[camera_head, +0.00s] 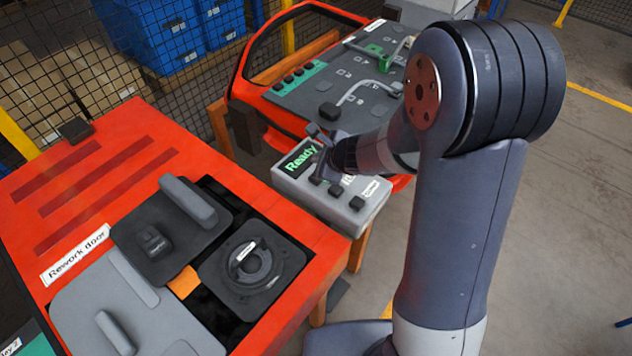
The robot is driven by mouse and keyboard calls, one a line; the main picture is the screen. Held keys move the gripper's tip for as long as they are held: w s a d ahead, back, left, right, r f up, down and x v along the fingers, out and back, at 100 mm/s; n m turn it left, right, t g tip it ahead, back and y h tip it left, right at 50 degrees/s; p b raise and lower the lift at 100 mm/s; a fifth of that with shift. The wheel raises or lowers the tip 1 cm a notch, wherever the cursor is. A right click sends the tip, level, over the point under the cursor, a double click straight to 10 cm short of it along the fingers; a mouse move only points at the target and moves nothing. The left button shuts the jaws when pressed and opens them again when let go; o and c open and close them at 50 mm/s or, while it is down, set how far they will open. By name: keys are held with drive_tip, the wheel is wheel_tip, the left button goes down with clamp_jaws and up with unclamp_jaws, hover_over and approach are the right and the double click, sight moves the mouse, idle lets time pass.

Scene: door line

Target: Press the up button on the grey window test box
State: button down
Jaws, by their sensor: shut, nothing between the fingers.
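The grey window test box (332,207) stands in the middle of the view, between the two red doors. Its dark display (298,160) reads "Ready" in green. Dark square buttons sit along its top, among them a middle button (335,190) and a right button (357,203). Their markings are too small or too covered to tell which is up. My gripper (319,172) is shut and empty, pointing down over the box close to the display and the left button. My wrist hides part of the box top, and I cannot tell whether the tips touch.
A red rework door (70,210) with dark and grey panels lies at the left front. Another red door (245,88) with a grey panel, handles and switches lies behind the box. Mesh fencing and blue crates (165,35) stand at the back. Open floor (570,200) lies at the right.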

drive_tip(key=shift+f+b, duration=1.45)
drive_tip(key=shift+f, duration=0.4)
idle(0.6)
drive_tip(key=shift+f+b, duration=0.4)
drive_tip(key=shift+b, duration=0.15)
